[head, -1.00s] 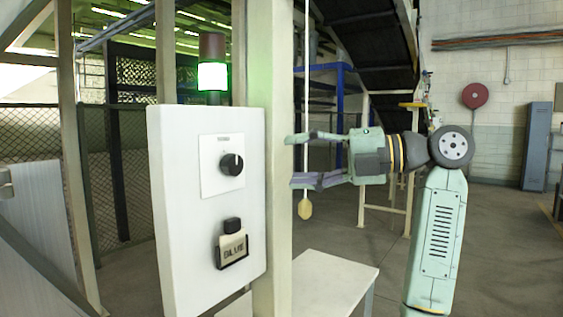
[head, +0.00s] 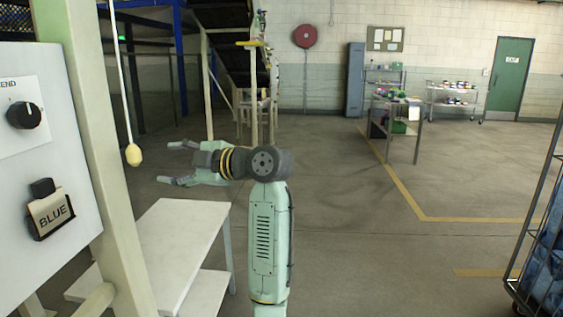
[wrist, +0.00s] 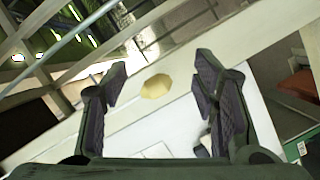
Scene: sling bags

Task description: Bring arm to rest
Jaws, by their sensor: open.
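My gripper (head: 171,164) is open and empty in the head view, pointing left. My pale green arm stands upright below it, bent at the elbow-like joint. In the wrist view my gripper's two dark fingers (wrist: 158,95) are spread apart with nothing held between them. A yellow-tan pull knob (head: 133,154) hangs on a white cord left of the gripper, apart from it in the head view. It also shows between the fingers in the wrist view (wrist: 156,87), beyond them.
A white panel (head: 25,110) with a black dial (head: 24,115) and a BLUE tag (head: 50,214) stands at the left beside a cream post (head: 97,130). A white table (head: 165,240) is below. A blue-filled cage cart (head: 545,270) is at the right. Open floor lies between.

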